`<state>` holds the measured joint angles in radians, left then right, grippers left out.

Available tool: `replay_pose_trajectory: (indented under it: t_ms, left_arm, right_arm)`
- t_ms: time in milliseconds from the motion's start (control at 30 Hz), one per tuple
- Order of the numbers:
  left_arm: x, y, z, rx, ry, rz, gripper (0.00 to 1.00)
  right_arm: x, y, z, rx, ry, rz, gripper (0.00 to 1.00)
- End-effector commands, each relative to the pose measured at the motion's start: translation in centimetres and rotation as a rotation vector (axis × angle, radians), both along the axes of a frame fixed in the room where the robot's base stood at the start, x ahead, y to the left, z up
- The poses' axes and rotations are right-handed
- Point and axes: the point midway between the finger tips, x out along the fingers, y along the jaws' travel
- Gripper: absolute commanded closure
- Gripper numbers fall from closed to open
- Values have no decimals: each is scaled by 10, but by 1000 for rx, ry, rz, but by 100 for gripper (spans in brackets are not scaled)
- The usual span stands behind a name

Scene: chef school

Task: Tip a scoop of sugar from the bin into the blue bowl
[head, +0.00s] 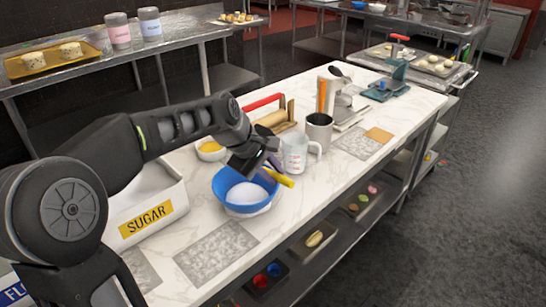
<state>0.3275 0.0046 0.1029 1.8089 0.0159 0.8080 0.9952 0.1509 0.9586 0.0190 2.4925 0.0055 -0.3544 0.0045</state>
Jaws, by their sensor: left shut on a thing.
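The white sugar bin (148,208) with a yellow SUGAR label stands at the left of the marble counter, partly hidden by my left arm. The blue bowl (233,206) sits to its right, with a white mound of sugar (246,194) inside. My left gripper (268,172) is over the bowl's far right rim, shut on the scoop, whose yellow handle (281,178) sticks out to the right. The scoop's head is not clearly visible behind the gripper and bowl rim. My right gripper is not in view.
A measuring jug (295,154) stands close to the right of the gripper, with a metal cup (319,131) behind it. A small yellow-filled bowl (211,151) is behind the blue bowl.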

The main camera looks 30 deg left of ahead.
Motion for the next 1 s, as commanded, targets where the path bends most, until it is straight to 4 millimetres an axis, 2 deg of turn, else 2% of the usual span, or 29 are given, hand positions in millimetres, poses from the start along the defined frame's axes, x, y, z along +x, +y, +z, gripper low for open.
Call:
replay_pose_trajectory:
  t_ms: [33, 367, 433, 600, 1000]
  left_arm:
    - [0, -1, 11, 9, 20, -2, 100]
    - [0, -2, 17, 73, 165, -4, 100]
    - [3, -3, 11, 101, 223, -11, 100]
    - [1, -1, 15, 161, 355, -4, 100]
    - [0, -2, 14, 173, 375, -19, 100]
  right_arm:
    - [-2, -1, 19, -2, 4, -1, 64]
    - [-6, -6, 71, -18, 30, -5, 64]
    - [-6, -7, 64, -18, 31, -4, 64]
    - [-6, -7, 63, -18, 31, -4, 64]
    - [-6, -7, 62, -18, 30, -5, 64]
